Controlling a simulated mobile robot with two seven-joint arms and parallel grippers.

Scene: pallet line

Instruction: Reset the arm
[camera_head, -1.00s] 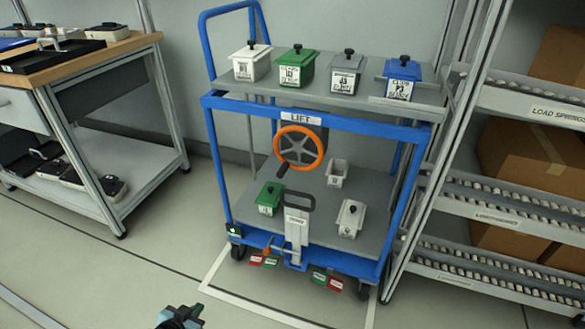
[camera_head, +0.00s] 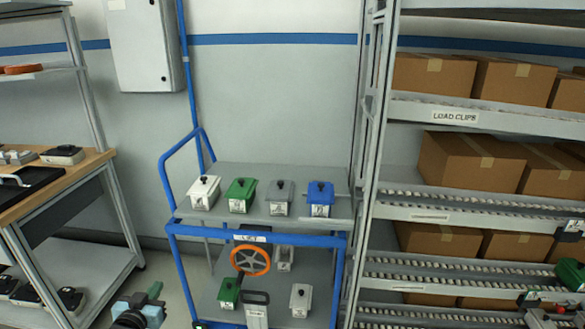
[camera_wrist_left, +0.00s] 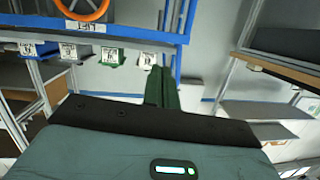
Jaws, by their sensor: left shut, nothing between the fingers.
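My left gripper (camera_head: 150,298) shows at the bottom left of the head view, in front of the cart and apart from it. In the left wrist view its two dark green fingers (camera_wrist_left: 162,88) are together with nothing between them. The blue cart (camera_head: 290,238) stands beyond it. My right gripper is not in view.
A workbench (camera_head: 75,186) is at left, a roller rack with cartons (camera_head: 470,160) at right.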

